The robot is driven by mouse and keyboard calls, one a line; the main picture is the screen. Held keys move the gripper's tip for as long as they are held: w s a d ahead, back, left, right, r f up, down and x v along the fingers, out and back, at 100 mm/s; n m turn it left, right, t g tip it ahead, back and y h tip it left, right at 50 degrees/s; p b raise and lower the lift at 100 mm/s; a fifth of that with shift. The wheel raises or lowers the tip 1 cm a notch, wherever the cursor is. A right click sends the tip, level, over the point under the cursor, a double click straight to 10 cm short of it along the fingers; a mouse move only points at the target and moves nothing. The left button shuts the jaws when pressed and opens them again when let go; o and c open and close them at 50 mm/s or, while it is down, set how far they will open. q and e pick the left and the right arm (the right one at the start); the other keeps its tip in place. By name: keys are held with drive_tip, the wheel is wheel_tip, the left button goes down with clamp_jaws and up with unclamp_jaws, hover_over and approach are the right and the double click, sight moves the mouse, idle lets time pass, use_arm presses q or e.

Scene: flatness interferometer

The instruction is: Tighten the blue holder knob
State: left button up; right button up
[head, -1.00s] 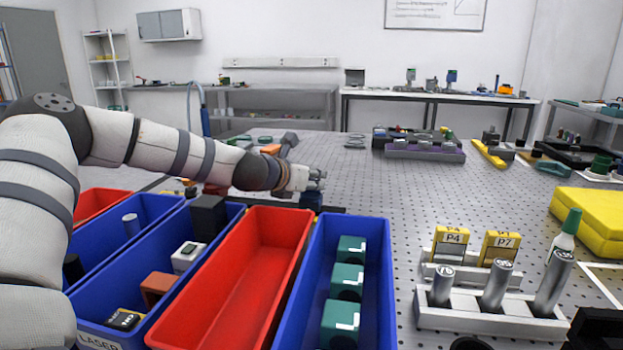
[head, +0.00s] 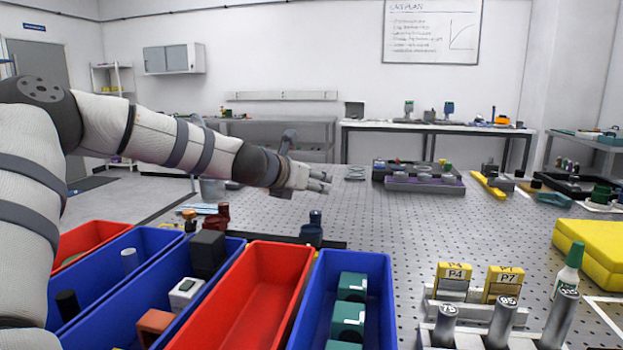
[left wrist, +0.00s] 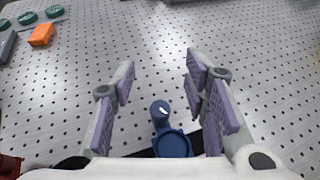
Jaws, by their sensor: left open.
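The blue holder (head: 311,232), a small upright blue piece with a knob (head: 315,216) on top, stands on the perforated table behind the bins. In the left wrist view, the knob (left wrist: 160,110) has a white mark and sits beside a round blue ring (left wrist: 173,145). My left gripper (head: 322,181) is open and empty, above the holder and apart from it. Its two purple-padded fingers (left wrist: 160,92) lie either side of the knob in the wrist view. My right gripper is not in view.
Red and blue bins (head: 250,300) fill the near left, below my left arm. A red fitting (head: 218,217) stands left of the holder. Labelled cylinders (head: 503,322) and a yellow block (head: 590,250) are at right. The table (head: 420,225) right of the holder is clear.

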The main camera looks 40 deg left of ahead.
sight(315, 213)
use_arm(q)
drive_tip(key=shift+r, duration=1.3)
drive_tip(key=shift+o, duration=0.3)
drive_tip(key=shift+w+r+m, duration=0.1)
drive_tip(key=shift+w+m, duration=0.05)
drive_tip(key=shift+m, duration=0.15)
drive_tip(key=w+d+r+m+g+h+b, duration=0.1)
drive_tip(key=w+d+r+m+h, duration=0.15)
drive_tip(key=m, duration=0.75)
drive_tip(key=w+d+r+m+g+h, duration=0.1)
drive_tip(key=d+m+h, duration=0.2)
drive_tip(key=m, duration=0.7)
drive_tip(key=s+a+f+m+g+y, duration=0.2)
drive_tip(key=s+a+m+g+y, duration=0.4)
drive_tip(key=m, duration=1)
drive_tip(key=w+f, duration=0.1)
drive_tip(key=f, duration=0.2)
drive_tip(key=w+f+h+b, duration=0.1)
drive_tip(key=f, duration=0.3)
drive_tip(key=w+f+g+h, duration=0.1)
drive_tip(key=f, duration=0.2)
drive_tip(key=shift+d+f+n+b, duration=0.2)
drive_tip(key=shift+f+n+b, duration=0.1)
drive_tip(key=shift+f+b, duration=0.05)
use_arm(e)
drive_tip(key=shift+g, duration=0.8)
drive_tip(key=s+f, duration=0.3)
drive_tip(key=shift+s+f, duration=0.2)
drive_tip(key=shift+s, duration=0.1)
